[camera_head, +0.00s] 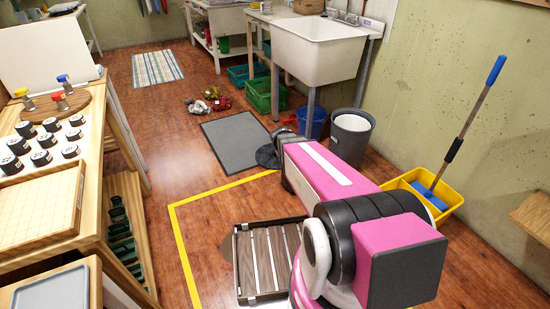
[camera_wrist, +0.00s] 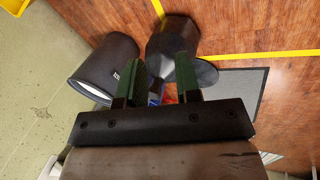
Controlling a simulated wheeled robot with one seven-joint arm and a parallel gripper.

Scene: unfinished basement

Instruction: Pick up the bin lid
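The bin lid is a dark, round piece (camera_head: 267,157) on the floor, just left of my gripper (camera_head: 285,136) and partly hidden by my arm in the head view. In the wrist view, a dark faceted shape with a flat disc edge (camera_wrist: 206,74) shows just beyond my fingers; I take it to be the lid. My gripper (camera_wrist: 160,60) has its two green fingers apart with a gap between them, and nothing is clearly clamped. The grey bin (camera_head: 350,138) stands to the right of my gripper; it also shows in the wrist view (camera_wrist: 104,72).
A blue bucket (camera_head: 312,124) stands under the white sink (camera_head: 318,50), behind my gripper. A grey mat (camera_head: 235,140) lies left of the lid. Open floor lies inside the yellow line.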

